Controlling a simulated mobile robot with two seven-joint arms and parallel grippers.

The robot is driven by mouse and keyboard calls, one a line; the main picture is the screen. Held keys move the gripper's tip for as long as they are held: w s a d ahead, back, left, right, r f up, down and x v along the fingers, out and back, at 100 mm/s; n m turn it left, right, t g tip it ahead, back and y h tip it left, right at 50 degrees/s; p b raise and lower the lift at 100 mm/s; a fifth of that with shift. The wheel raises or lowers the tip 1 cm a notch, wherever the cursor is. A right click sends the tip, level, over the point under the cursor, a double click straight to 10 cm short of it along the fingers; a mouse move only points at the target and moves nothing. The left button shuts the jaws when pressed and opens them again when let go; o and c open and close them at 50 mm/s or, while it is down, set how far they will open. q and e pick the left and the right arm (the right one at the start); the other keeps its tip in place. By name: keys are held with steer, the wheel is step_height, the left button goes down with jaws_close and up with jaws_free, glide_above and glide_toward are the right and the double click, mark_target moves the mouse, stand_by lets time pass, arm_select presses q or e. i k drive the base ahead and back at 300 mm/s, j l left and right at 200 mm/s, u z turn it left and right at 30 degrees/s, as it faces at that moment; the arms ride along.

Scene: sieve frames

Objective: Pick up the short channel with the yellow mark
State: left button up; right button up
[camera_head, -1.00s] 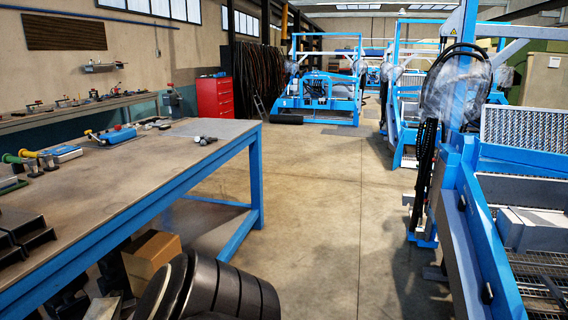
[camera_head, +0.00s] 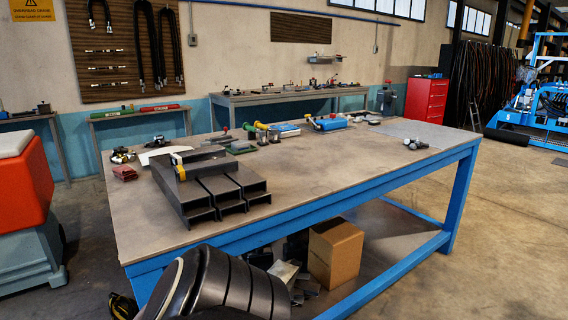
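A short dark channel with a yellow mark at its left end (camera_head: 203,166) lies crosswise on top of several longer dark channels (camera_head: 215,192). The long channels lie side by side and stacked at the left part of the blue-framed workbench (camera_head: 330,168), their open ends facing me. The underside of the short channel is hidden. A dark ribbed part of my own arm shows at the bottom, in front of the bench and well short of the channels. Neither gripper can be made out.
Hand tools and small fittings (camera_head: 262,130) lie along the bench's far side; its middle and right top are mostly clear. A cardboard box (camera_head: 335,250) sits on the lower shelf. A red-and-teal machine (camera_head: 25,200) stands left. Open floor lies right.

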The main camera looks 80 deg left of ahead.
mark_target(195, 170)
steer(key=u, duration=1.3)
